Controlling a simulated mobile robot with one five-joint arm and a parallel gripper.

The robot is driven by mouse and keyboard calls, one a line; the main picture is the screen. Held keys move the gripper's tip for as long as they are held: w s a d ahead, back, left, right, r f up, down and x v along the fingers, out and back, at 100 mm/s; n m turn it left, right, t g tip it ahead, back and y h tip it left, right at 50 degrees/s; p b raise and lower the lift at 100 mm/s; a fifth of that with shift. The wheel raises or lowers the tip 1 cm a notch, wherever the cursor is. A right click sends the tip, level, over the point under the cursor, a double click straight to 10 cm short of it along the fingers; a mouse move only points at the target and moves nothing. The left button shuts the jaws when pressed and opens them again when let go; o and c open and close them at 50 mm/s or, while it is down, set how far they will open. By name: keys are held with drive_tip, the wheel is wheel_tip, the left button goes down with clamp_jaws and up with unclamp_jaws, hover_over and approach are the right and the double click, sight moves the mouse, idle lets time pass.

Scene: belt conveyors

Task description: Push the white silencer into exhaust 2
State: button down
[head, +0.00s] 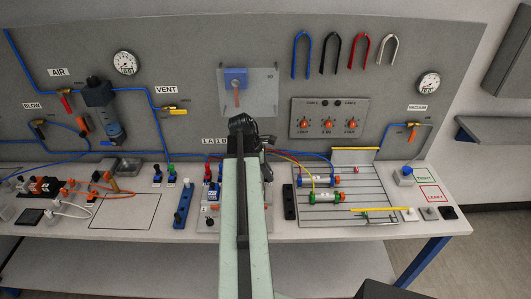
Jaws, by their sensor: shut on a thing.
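My arm rises from the bottom centre of the head view and ends over the bench in front of the back panel. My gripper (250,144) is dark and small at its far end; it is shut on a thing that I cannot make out. I cannot pick out the white silencer with certainty. A small valve unit with blue parts (213,191) stands on a plate just left of my arm. Exhaust 2 cannot be made out; my arm covers part of this area.
A slatted plate (375,200) with two cylinders (320,181) lies right of my arm. Small white and black blocks (430,213) sit at the right. An outlined bench area (124,211) at the left looks clear.

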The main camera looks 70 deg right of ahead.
drive_tip(key=w+d+n+t+h, duration=0.15)
drive_tip(key=w+d+n, duration=0.35)
drive_tip(key=d, duration=0.5)
drive_tip(key=f+b, duration=0.1)
drive_tip(key=b, duration=0.1)
drive_tip(key=s+f+b, duration=0.1)
drive_tip(key=f, duration=0.1)
drive_tip(key=shift+a+f+n+h+b, duration=0.2)
drive_tip(key=shift+f+n+h+b, duration=0.1)
drive_tip(key=shift+n+b, duration=0.1)
drive_tip(key=shift+f, duration=0.2)
idle(0.5)
drive_tip(key=shift+f+b, duration=0.3)
drive_tip(key=shift+b, duration=0.15)
drive_tip(key=shift+f+b, duration=0.7)
idle(1.4)
drive_tip(key=c, duration=0.9)
unclamp_jaws()
